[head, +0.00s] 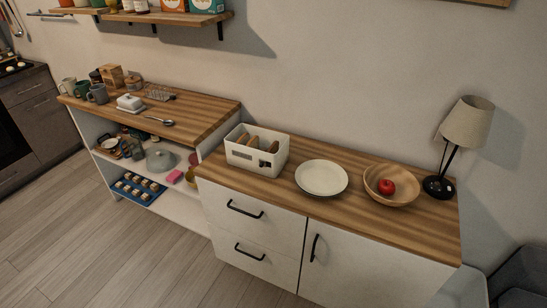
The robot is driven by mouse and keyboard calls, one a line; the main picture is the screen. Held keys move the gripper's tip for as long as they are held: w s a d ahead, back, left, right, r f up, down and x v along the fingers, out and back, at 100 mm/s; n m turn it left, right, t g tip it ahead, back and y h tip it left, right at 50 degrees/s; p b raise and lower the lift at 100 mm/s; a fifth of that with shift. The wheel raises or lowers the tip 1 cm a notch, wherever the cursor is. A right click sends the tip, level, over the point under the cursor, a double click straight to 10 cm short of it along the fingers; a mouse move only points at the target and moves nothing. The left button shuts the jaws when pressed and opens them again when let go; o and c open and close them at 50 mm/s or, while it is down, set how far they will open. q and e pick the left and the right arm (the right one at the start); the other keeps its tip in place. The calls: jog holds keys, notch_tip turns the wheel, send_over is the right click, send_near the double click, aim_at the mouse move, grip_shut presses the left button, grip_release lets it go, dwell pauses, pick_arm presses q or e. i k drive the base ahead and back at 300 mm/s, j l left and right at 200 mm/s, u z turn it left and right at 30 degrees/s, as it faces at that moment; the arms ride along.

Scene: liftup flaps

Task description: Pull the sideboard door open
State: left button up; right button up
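The sideboard (375,220) stands on the right of the head view, with a wooden top and white fronts. Its door (367,265) is the right-hand front and looks shut. A black vertical handle (315,248) sits near the door's left edge. Two drawers are left of the door, with a black upper handle (245,209) and a black lower handle (250,252); both look shut. The door's lower part is cut off by the frame's bottom edge. Neither of my grippers is in view.
On the sideboard top stand a white bin (243,158), a plate (321,186), a wooden bowl (380,195) with a red apple, and a lamp (466,125). An open shelf unit (195,117) stands left. A dark chair (522,275) is close right. Wooden floor (90,240) in front-left is clear.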

aim_at(341, 268)
jog(key=z, duration=1.05)
